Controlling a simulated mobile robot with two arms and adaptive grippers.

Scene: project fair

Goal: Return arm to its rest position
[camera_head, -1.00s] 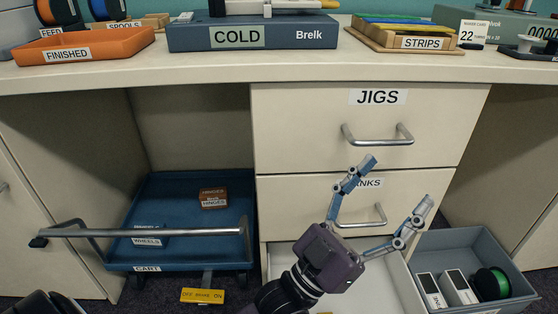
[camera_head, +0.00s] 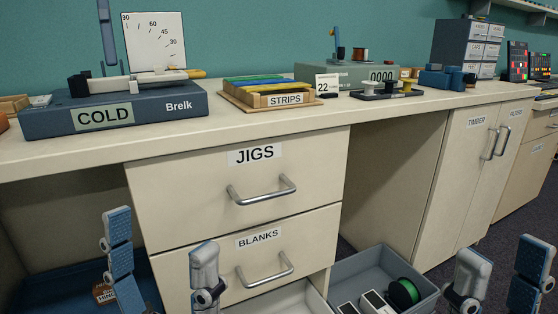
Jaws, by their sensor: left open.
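My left gripper (camera_head: 161,262) rises from the bottom edge at the left, in front of the drawer cabinet. Its blue-padded fingers stand wide apart with nothing between them. My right gripper (camera_head: 500,277) shows at the bottom right corner, its fingers apart and empty. The picture's lower edge cuts off both palms and the arms behind them.
The JIGS drawer (camera_head: 237,187) and BLANKS drawer (camera_head: 218,236) are shut. Below them a drawer (camera_head: 290,302) stands open. A grey bin (camera_head: 361,261) with a green spool (camera_head: 403,293) stands right of it. The worktop (camera_head: 237,127) carries the COLD unit (camera_head: 160,112) and STRIPS tray (camera_head: 262,101).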

